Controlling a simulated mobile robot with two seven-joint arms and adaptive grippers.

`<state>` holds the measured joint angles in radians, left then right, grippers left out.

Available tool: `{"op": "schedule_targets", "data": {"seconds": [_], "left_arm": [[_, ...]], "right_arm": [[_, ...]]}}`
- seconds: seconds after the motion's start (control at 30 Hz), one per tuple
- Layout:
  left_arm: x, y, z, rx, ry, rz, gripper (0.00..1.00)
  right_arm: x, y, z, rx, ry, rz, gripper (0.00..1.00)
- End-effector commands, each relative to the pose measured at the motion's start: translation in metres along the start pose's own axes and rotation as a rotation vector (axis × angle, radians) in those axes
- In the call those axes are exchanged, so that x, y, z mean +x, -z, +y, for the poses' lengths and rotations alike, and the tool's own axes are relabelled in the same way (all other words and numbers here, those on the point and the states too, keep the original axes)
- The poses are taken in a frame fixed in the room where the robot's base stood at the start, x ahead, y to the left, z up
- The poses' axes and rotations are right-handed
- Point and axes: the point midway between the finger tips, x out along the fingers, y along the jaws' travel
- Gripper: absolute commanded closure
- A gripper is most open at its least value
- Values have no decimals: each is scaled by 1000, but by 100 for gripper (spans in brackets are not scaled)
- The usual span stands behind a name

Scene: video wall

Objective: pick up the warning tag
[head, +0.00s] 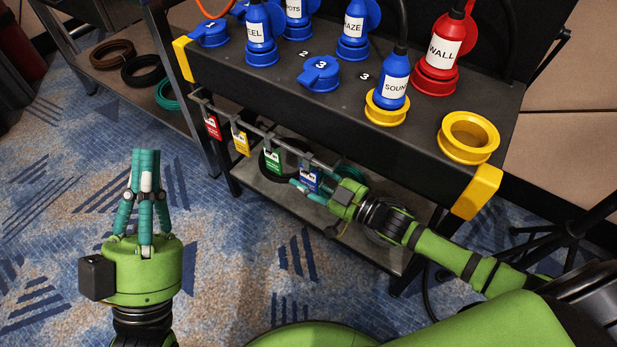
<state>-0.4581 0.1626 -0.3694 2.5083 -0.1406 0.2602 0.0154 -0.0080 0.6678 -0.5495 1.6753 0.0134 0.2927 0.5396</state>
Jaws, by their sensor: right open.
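Several tags hang in a row from a rail along the front of the black cart: a red tag (213,127), a yellow tag (241,143), a green tag (274,162) and a blue tag (308,181). I cannot tell from their print which is the warning tag. My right gripper (312,187) is open, with its teal fingers at the blue tag, partly overlapping it. Whether they touch it I cannot tell. My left gripper (147,158) points up over the carpet, away from the tags, its fingertips together and empty.
The cart top (400,140) holds blue, red and yellow connectors and caps. Its lower shelf (270,190) holds coiled cables behind the tags. A second cart with cable coils (143,70) stands at the left. A black stand (560,235) is at the right. Carpet at the left is clear.

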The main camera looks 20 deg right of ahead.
Motion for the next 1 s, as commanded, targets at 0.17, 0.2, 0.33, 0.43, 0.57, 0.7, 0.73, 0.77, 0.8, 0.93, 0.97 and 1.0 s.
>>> {"op": "schedule_targets", "data": {"seconds": [0.17,0.2,0.33,0.43,0.57,0.7,0.73,0.77,0.8,0.93,0.97,1.0], "left_arm": [[-2,19,5,-2,-11,103,100],[-3,22,5,-3,-12,113,100],[-2,24,6,-3,-13,121,100],[-2,24,5,-3,-13,120,100],[-2,23,5,-3,-13,119,100],[-2,23,5,-3,-13,119,100],[-2,23,5,-3,-13,119,100],[-2,23,5,-3,-13,119,100],[-2,23,5,-3,-13,118,100],[-2,23,5,-3,-12,118,100],[-2,23,5,-3,-12,118,100],[-2,23,5,-3,-12,117,100]], "right_arm": [[11,-1,0,-2,0,-1,59],[12,0,0,-2,0,-1,59],[13,0,0,-2,0,-1,59],[13,0,0,-1,0,-1,59],[12,0,0,-1,0,-1,100],[12,0,0,-1,0,-1,100],[12,0,0,-1,0,-2,100],[12,0,0,-1,0,-1,100],[12,0,0,-1,0,-1,100],[12,0,0,-1,0,-1,100],[12,0,0,-1,0,-1,100],[12,0,0,-1,0,-1,100]]}}
